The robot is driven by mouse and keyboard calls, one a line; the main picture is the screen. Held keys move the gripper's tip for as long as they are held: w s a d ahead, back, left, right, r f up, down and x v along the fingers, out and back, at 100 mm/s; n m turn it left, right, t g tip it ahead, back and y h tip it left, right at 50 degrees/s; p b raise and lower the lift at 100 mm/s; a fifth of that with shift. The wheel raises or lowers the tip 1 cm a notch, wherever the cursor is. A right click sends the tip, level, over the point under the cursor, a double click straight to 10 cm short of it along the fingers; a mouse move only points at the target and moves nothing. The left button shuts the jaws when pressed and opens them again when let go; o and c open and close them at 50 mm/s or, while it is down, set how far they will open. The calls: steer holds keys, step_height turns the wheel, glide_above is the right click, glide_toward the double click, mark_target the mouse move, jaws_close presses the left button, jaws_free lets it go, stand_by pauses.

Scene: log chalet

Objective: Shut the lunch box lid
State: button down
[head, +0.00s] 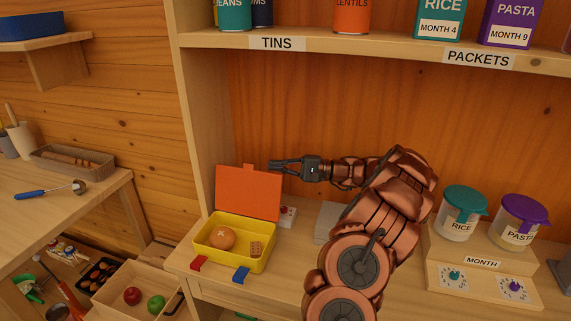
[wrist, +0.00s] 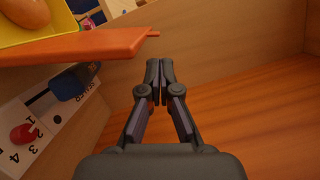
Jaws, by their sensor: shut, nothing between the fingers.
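The lunch box (head: 236,258) is yellow and sits on the shelf counter, with a bun (head: 222,238) and a small biscuit-like piece (head: 256,248) inside. Its orange lid (head: 248,193) stands up at the back edge, open. Red (head: 199,263) and blue (head: 241,274) clips show at its front. My gripper (head: 272,166) is shut and empty, level with the upper right part of the lid and seemingly behind it. In the wrist view my gripper (wrist: 153,62) is beside the lid's edge (wrist: 80,46); I cannot tell whether they touch. The box's yellow corner (wrist: 30,32) also shows there.
A white panel with a red knob (wrist: 24,133) and a blue knob (wrist: 72,84) lies behind the lid. Jars with teal (head: 465,198) and purple (head: 525,208) lids stand on the right. A shelf of tins and packets (head: 380,45) is above.

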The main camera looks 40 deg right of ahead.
mark_target(247, 190)
steer(key=shift+p+x, duration=0.75)
steer(key=shift+x, duration=1.9)
steer(key=shift+s+a+b, duration=0.1)
steer(key=shift+a+b, duration=0.1)
steer(key=shift+b, duration=0.3)
